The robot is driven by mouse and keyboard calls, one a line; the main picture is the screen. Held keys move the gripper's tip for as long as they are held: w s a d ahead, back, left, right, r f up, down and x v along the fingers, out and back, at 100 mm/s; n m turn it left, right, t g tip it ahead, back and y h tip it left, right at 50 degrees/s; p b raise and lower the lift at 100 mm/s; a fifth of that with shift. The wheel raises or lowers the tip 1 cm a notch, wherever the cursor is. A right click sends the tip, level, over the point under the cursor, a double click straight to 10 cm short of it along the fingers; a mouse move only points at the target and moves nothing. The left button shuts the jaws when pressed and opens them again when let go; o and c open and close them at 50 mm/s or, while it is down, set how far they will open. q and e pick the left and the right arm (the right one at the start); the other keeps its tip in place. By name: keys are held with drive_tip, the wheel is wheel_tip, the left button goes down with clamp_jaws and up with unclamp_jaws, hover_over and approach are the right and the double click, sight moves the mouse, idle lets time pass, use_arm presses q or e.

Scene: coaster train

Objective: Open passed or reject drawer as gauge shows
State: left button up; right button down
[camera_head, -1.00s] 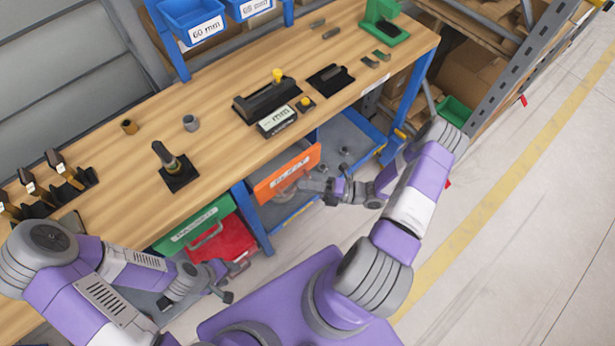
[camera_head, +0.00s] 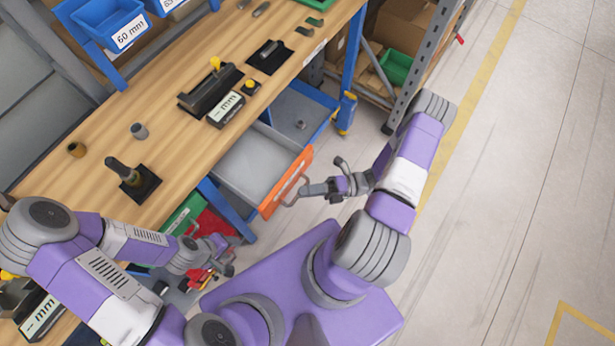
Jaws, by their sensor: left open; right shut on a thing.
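The orange-fronted drawer (camera_head: 287,184) under the bench is pulled out, and its grey inside looks empty. My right gripper (camera_head: 296,194) is shut on its handle. The label on the orange front cannot be read from here. The green-fronted drawer (camera_head: 184,214) is lower left, partly hidden behind my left arm. My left gripper (camera_head: 227,263) is open and empty in front of the green drawer and a red bin. The gauge (camera_head: 211,95), a black block with a yellow knob and an "mm" display, stands on the bench. Its reading is not legible.
A blue-edged grey tray (camera_head: 300,112) with a small part in it sits beside the open drawer. A red bin (camera_head: 215,226) is below the green drawer. A blue bench leg (camera_head: 228,209) stands between the drawers. Floor to the right is clear.

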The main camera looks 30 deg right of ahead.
drive_tip(key=c, duration=1.2)
unclamp_jaws()
drive_tip(key=shift+o, duration=0.2)
drive_tip(key=v, duration=0.7)
drive_tip(key=shift+d, duration=0.25)
drive_tip(key=shift+s+f, duration=0.1)
drive_tip(key=shift+s, duration=0.05)
